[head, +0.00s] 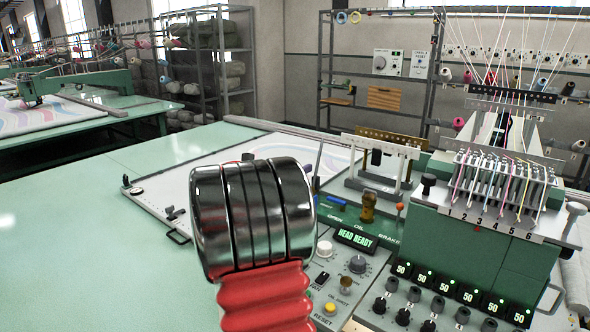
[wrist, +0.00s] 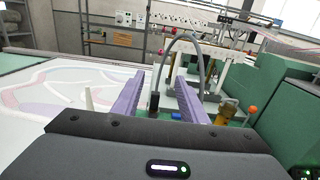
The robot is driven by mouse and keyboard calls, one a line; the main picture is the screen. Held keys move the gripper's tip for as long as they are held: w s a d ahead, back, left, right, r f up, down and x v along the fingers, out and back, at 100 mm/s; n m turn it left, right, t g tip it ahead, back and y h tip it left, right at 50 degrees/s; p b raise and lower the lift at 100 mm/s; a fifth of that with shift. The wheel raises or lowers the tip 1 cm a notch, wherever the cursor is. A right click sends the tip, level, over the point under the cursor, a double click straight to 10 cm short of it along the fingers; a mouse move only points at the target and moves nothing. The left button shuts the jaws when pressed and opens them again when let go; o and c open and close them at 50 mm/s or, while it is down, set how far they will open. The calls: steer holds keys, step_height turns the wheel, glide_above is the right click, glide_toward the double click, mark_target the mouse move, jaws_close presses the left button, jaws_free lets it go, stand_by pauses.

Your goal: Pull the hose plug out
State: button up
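My gripper (wrist: 158,80) shows in the wrist view as two purple fingers spread wide, with nothing held between them. A grey hose (wrist: 186,40) arches up ahead of the fingers, in front of the white frame. Its left end runs down towards a small black part (wrist: 154,103), seen between the fingers, which may be the plug; I cannot tell for sure. Its right end drops behind or beside the right finger.
The green machine head (head: 470,245) with threads and needle clamps stands right. A control panel (head: 320,285) with knobs and a lit "HEAD READY" display (head: 355,240) lies below. An amber oil cup (head: 368,206) stands near the white frame (head: 352,180). The green table (head: 90,250) is clear at left.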

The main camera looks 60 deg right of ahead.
steer(key=shift+f, duration=0.1)
glide_toward(314, 180)
steer(key=shift+d+f, duration=0.25)
steer(key=shift+d, duration=0.15)
steer(key=d, duration=0.4)
steer(key=s+d, duration=0.1)
steer(key=d, duration=0.2)
steer(key=shift+s, duration=0.1)
steer(key=shift+a, duration=0.1)
jaws_close()
stand_by(0.7)
steer(key=shift+r, duration=0.3)
